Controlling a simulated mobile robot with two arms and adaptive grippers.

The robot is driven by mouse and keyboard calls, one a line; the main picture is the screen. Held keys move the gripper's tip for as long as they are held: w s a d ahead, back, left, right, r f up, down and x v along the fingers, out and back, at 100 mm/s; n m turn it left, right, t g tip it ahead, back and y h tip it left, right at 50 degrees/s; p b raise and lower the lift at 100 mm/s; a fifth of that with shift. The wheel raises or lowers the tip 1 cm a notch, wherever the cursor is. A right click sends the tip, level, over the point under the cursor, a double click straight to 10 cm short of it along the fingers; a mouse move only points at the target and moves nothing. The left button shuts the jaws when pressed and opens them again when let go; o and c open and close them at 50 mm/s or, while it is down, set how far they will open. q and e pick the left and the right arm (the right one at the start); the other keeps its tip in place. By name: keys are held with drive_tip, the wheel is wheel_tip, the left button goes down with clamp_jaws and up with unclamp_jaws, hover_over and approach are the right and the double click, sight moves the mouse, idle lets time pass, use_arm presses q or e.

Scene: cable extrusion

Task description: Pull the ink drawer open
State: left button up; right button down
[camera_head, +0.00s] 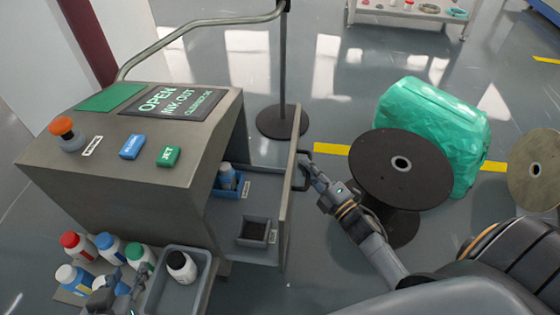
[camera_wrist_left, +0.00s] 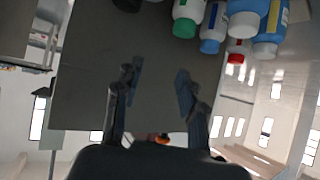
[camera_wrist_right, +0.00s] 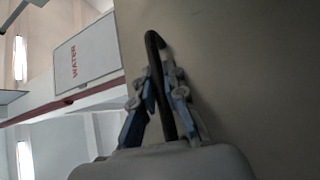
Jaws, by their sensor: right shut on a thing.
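The ink drawer (camera_head: 286,213) stands pulled out from the grey machine (camera_head: 150,190). Inside it are a blue holder with a bottle (camera_head: 228,178) and a small dark tray (camera_head: 254,231). My right gripper (camera_head: 306,170) is shut on the drawer's dark handle (camera_head: 302,183) at the outer face. The handle also shows between the fingers in the right wrist view (camera_wrist_right: 160,85). My left gripper (camera_wrist_left: 158,90) is open and empty. In the head view it is low at the left, near the bottles, with its fingertips hard to make out.
Several capped bottles (camera_head: 75,245) and a grey tray (camera_head: 172,290) with a bottle (camera_head: 181,267) stand at the machine's front. A black cable reel (camera_head: 385,185) and a green wrapped bundle (camera_head: 430,130) stand right of the drawer. A post (camera_head: 283,70) stands behind.

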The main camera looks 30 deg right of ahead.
use_arm(q)
drive_tip(key=shift+s+a+f+g, duration=0.25)
drive_tip(key=shift+s+f+g, duration=0.25)
drive_tip(key=shift+s+f, duration=0.15)
drive_tip(key=shift+s+a+f+g, duration=0.25)
drive_tip(key=shift+s+f+g, duration=0.25)
drive_tip(key=shift+s, duration=0.2)
use_arm(e)
drive_tip(key=s+d, duration=0.7)
drive_tip(key=d, duration=0.4)
drive_tip(key=shift+s, duration=0.3)
drive_tip(key=c, duration=1.4)
unclamp_jaws()
drive_tip(key=shift+d, duration=0.1)
drive_tip(key=shift+o, duration=0.2)
drive_tip(key=v, duration=1.2)
